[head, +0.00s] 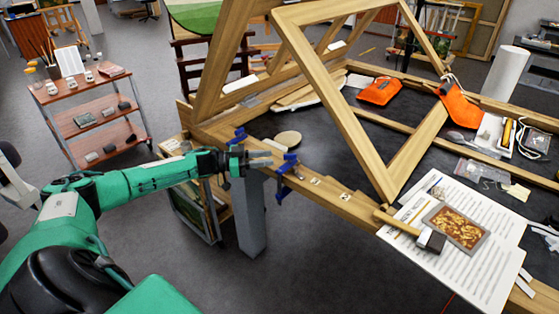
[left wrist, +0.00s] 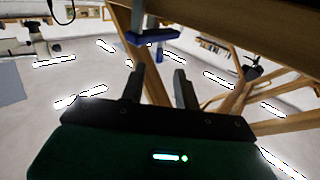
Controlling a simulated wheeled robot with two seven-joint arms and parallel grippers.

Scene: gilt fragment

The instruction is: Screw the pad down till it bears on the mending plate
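A blue clamp (head: 286,172) sits on the wooden beam's near edge, its lower part hanging below. A second blue clamp (head: 239,137) stands farther left on the frame corner. In the left wrist view a blue clamp bar (left wrist: 160,38) lies under a wooden beam, beyond my fingertips. My left gripper (head: 268,158) is just left of the nearer clamp; the left wrist view shows its fingers (left wrist: 158,76) apart with nothing between them. The pad is too small to make out. Small pale plates (head: 315,181) lie on the beam; I cannot tell which is the mending plate. My right gripper is out of view.
A large wooden frame (head: 330,95) leans over the dark table. A mallet (head: 430,240), papers (head: 465,285) and a gilt fragment (head: 456,228) lie at right. A grey table leg (head: 251,215) stands below my gripper.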

